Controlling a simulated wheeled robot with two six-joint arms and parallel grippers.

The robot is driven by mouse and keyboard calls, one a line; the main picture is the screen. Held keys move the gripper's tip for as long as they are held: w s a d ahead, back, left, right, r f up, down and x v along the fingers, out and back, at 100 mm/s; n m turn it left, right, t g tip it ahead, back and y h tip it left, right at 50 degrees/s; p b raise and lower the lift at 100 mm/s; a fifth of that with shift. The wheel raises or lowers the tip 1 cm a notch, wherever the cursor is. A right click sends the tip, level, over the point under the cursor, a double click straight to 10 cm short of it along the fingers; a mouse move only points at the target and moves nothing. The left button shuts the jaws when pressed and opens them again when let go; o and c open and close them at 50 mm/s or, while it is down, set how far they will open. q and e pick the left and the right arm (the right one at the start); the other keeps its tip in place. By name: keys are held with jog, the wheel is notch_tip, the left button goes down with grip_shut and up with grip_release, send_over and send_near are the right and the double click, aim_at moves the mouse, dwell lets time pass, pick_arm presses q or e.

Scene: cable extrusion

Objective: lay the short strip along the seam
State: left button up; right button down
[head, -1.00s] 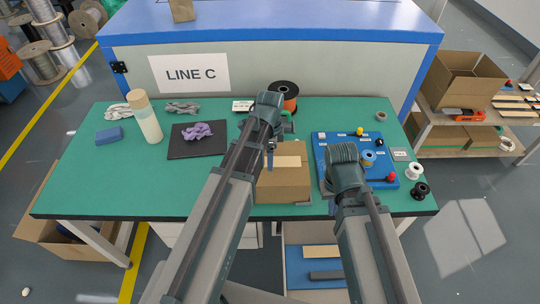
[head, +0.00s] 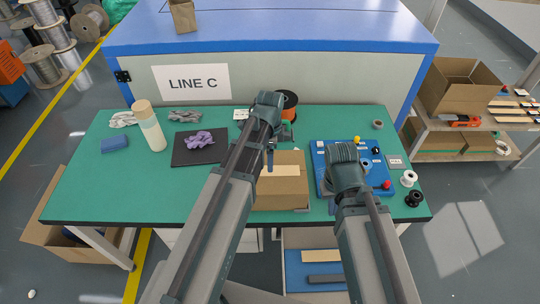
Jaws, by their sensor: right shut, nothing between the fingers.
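A pale short strip (head: 285,171) lies flat across the top of a brown cardboard box (head: 281,197) at the front middle of the green table. The seam cannot be made out for certain; the strip may lie over it. My left arm reaches over the box's left side. Its gripper (head: 270,160) is small and mostly hidden by the wrist, close to the strip's left end; touching or apart cannot be told. My right gripper (head: 332,205) is shut and empty, low beside the box's right edge, largely covered by its own wrist.
A blue board (head: 320,150) with small coloured parts lies right of the box. White and black spools (head: 414,198) stand at the right edge. An orange spool (head: 290,102) is behind the box. A bottle (head: 150,128) and dark mat (head: 187,158) are left. The table's front left is clear.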

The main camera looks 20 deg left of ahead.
pick_arm(q)
notch_tip(320, 180, up, 9)
jog(key=p, duration=0.7)
jog(key=shift+f, duration=0.15)
jog(key=s+d+f+n+y+b, duration=0.1)
jog(key=s+d+f+n+b, duration=0.2)
jog(key=s+d+n, duration=0.7)
jog(key=s+f+n, duration=0.1)
jog(key=s, duration=0.3)
jog(key=shift+s+d, duration=0.15)
jog(key=shift+d, duration=0.1)
jog(key=shift+s, duration=0.1)
